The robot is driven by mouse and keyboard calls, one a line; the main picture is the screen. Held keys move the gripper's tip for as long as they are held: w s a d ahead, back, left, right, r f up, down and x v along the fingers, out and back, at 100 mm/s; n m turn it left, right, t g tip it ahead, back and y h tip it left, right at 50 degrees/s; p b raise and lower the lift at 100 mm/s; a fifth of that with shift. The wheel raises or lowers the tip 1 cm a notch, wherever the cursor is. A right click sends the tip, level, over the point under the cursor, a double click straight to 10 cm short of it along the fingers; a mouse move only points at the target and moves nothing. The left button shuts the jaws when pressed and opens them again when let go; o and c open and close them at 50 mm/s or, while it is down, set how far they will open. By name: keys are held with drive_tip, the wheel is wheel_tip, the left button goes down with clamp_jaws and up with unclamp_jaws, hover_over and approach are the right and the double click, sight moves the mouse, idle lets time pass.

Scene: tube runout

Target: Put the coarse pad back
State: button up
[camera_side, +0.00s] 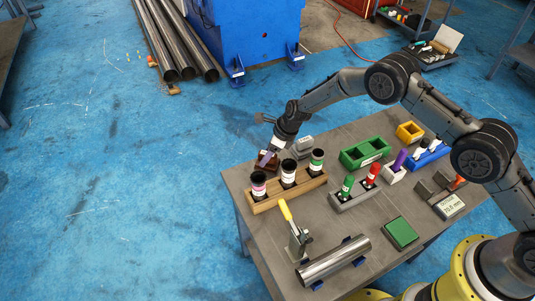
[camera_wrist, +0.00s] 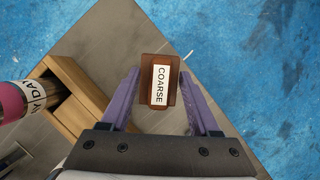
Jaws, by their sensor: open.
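The coarse pad (camera_wrist: 148,80) is a brown block with a white label reading COARSE. It sits at the far corner of the grey table, and in the side view (camera_side: 262,164) it is partly hidden by my gripper. A second brown edge shows around it; I cannot tell whether this is a holder or part of the pad. My gripper (camera_wrist: 160,76) is open, with its purple fingers on either side of the pad and apart from it. In the side view my gripper (camera_side: 268,156) points down over the pad; the exact height gap is unclear.
A wooden rack (camera_side: 290,190) with several dark-topped cylinders stands close by. A grey block (camera_side: 303,147) is to the right. The table's edge lies just beyond the pad.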

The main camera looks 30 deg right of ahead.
drive_tip(key=v, duration=1.2)
drive_tip(key=shift+r, duration=0.1)
drive_tip(key=s+d+r+n, duration=0.3)
drive_tip(key=s+r+n, duration=0.15)
drive_tip(key=r, duration=0.35)
drive_tip(key=s+d+r+n+t, duration=0.1)
drive_tip(key=s+d+r+n, duration=0.25)
drive_tip(key=s+r, duration=0.35)
drive_tip(key=s+d+r+n, duration=0.2)
drive_tip(key=s+r+n, duration=0.3)
drive_tip(key=r, duration=0.4)
drive_tip(key=s+d+n+h, duration=0.1)
drive_tip(key=s+n, duration=0.3)
drive_tip(key=s, duration=0.4)
drive_tip(key=s+d+r+n+t+h, duration=0.1)
drive_tip(key=s+d+n, duration=0.3)
drive_tip(key=s, duration=0.4)
drive_tip(key=s+d+n+h, duration=0.1)
drive_tip(key=s+d+n, duration=0.2)
drive_tip(key=s+n, duration=0.3)
drive_tip(key=shift+s+r, duration=0.35)
drive_tip(key=shift+s, duration=0.6)
